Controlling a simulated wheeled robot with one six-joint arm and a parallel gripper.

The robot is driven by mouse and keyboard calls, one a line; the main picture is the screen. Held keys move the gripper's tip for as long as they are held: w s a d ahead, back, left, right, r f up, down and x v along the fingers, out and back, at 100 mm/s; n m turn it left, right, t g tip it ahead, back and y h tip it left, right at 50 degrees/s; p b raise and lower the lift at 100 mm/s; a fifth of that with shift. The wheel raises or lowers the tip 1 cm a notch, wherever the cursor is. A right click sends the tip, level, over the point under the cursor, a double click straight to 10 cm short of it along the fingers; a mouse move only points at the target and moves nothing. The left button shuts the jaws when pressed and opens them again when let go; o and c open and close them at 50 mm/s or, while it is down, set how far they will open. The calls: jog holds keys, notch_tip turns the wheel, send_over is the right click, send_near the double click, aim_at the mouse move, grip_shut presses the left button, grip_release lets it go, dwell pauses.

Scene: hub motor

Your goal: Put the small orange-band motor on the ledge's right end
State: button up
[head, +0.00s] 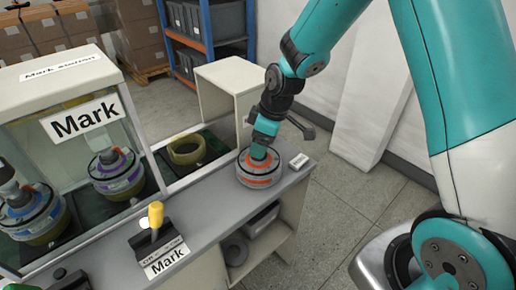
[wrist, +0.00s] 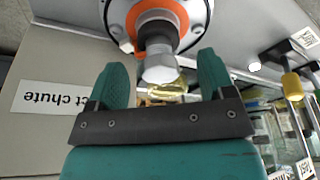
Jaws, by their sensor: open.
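The small orange-band motor (head: 258,170) stands upright on the right end of the grey ledge (head: 205,192). In the wrist view the motor (wrist: 194,14) shows its orange ring and light rim at the top, with its dark and silver shaft pointing toward my gripper. My gripper (head: 261,150) is just above the motor in the head view. In the wrist view my gripper (wrist: 164,74) has its two teal fingers spread apart, one on each side of the shaft, with visible gaps. The motor's far side is hidden.
A small white block (head: 299,161) lies right of the motor. A purple-band motor (head: 117,171) and a blue-band motor (head: 32,210) stand in the glass Mark station. A yellow-handled lever (head: 155,216) stands on the ledge. A reject chute label (wrist: 50,98) shows at left.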

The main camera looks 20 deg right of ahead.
aim_at(269, 161)
jog(key=v, duration=0.8)
jog(key=s+a+r+m, duration=0.1)
jog(key=s+a+r, duration=0.2)
jog(key=s, duration=0.5)
jog(key=s+a+r+m+g+y, duration=0.1)
jog(key=s+a+r, duration=0.2)
jog(key=s, duration=0.5)
jog(key=s+a+r+m, duration=0.1)
jog(key=s+a+r, duration=0.2)
jog(key=s, duration=0.5)
jog(key=shift+m+g+y, duration=0.3)
jog(key=shift+g+y, duration=0.1)
jog(key=shift+a+r, duration=0.1)
jog(key=shift+r, duration=0.1)
